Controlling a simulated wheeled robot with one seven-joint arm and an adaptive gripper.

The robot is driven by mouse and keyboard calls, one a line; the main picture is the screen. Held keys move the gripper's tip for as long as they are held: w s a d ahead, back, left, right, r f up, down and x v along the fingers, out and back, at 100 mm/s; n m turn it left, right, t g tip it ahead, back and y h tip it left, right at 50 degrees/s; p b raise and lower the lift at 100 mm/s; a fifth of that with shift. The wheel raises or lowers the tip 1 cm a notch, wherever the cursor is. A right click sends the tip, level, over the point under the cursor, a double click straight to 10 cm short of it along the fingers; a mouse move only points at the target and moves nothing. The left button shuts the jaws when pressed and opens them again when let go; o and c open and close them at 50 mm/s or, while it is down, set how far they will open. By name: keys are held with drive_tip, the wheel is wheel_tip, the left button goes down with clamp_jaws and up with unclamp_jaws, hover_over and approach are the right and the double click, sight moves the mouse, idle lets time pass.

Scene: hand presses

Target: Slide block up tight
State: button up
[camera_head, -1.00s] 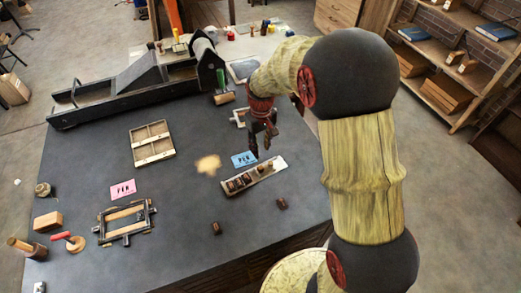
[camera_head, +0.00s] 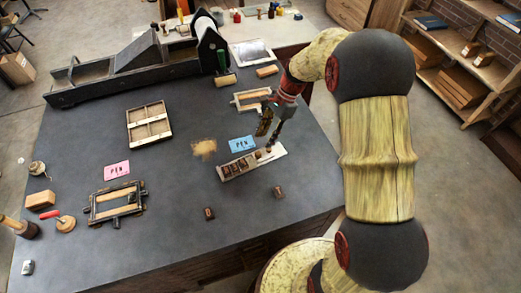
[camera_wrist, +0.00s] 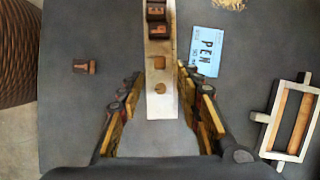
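A narrow pale tray (camera_head: 279,150) lies on the dark table. Dark letter blocks (camera_head: 235,168) stand in its left part. Toward its right end are a square wooden block (camera_wrist: 158,62) and a small round wooden knob (camera_wrist: 160,88), with a gap between the square block and the closest letter block. My gripper (camera_head: 272,130) is above the tray's right end, fingers pointing down. In the wrist view my gripper (camera_wrist: 158,78) is open, one finger on each side of the tray, with the square block and knob between the fingertips. I see no contact.
Two loose type blocks (camera_head: 279,191) (camera_head: 209,213) lie in front of the tray. A blue PEN card (camera_head: 242,144) lies behind it. A wooden frame (camera_head: 250,100) is behind my gripper, and another frame (camera_head: 117,203) is at the left. A large press (camera_head: 140,68) fills the back left.

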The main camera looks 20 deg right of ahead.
sight(258, 153)
drive_tip(key=b+x, duration=0.1)
drive_tip(key=x, duration=0.7)
drive_tip(key=shift+d, duration=0.1)
drive_tip(key=c, duration=0.3)
clamp_jaws()
idle(0.6)
